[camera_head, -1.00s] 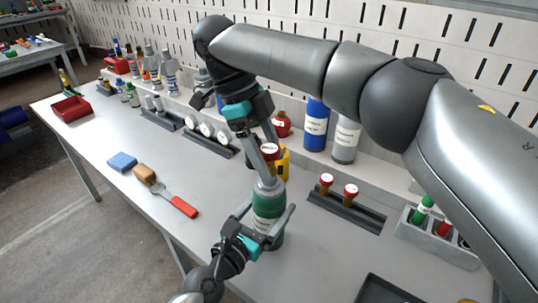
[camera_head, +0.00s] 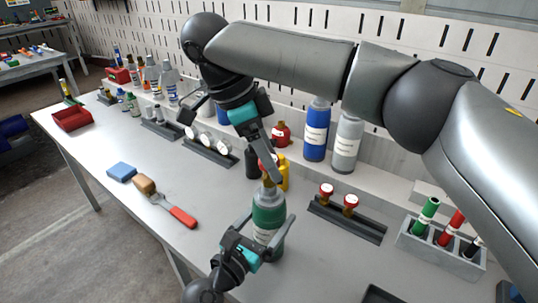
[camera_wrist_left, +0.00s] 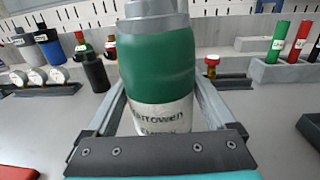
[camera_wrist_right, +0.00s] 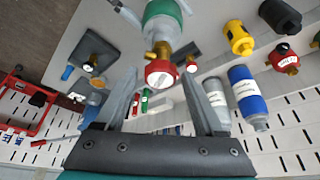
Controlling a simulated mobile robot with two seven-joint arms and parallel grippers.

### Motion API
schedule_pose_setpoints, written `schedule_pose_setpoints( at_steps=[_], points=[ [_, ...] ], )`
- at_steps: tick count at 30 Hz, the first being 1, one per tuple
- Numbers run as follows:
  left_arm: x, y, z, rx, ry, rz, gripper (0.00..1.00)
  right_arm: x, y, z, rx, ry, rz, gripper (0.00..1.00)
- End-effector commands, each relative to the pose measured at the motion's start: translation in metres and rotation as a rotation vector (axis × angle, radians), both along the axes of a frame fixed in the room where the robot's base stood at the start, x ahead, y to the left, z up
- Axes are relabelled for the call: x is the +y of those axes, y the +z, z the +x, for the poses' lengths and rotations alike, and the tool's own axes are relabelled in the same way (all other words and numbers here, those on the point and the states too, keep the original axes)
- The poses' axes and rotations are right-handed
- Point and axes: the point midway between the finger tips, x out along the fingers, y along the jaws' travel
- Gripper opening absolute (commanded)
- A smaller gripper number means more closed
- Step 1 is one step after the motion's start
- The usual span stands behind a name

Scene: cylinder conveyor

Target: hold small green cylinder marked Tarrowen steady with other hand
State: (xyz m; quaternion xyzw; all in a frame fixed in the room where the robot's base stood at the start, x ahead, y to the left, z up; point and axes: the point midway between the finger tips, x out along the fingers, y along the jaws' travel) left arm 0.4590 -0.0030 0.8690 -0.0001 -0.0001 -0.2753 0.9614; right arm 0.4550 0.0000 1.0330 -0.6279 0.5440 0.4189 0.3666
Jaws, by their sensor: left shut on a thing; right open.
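The small green cylinder marked Tarrowen (camera_head: 268,213) stands upright, with a grey shoulder and a white label whose lettering shows in the left wrist view (camera_wrist_left: 160,62). My left gripper (camera_head: 268,228) is shut on its body, one finger on each side. On top is a brass valve with a red, white-faced knob (camera_wrist_right: 160,72). My right gripper (camera_head: 268,160) is above the cylinder, open, with its fingers on either side of the knob and gaps visible in the right wrist view. In the head view a right finger partly hides the knob.
A rack with two red-topped valves (camera_head: 350,203) stands to the right, beside a grey block of coloured tubes (camera_head: 441,252). Blue (camera_head: 317,135) and grey cylinders (camera_head: 346,148) stand behind. A red-handled tool (camera_head: 181,216) and sponges lie left. The table's front left is clear.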

Motion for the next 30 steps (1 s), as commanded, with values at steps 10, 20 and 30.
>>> schedule_pose_setpoints(
  at_steps=[10,20,30],
  points=[
    [0.0001,0.0005,0.0002,-0.001,0.0,0.0,0.22,-0.0002,-0.0002,0.0,0.001,0.041,0.0,0.71],
    [0.0002,0.0004,0.0002,-0.001,0.001,0.0,0.22,-0.0006,-0.0009,-0.0005,0.001,0.398,0.002,0.71],
    [0.0001,0.0005,0.0002,-0.001,0.0,0.0,0.22,-0.0001,-0.0001,0.0,0.0,0.565,-0.001,0.71]
  ],
)
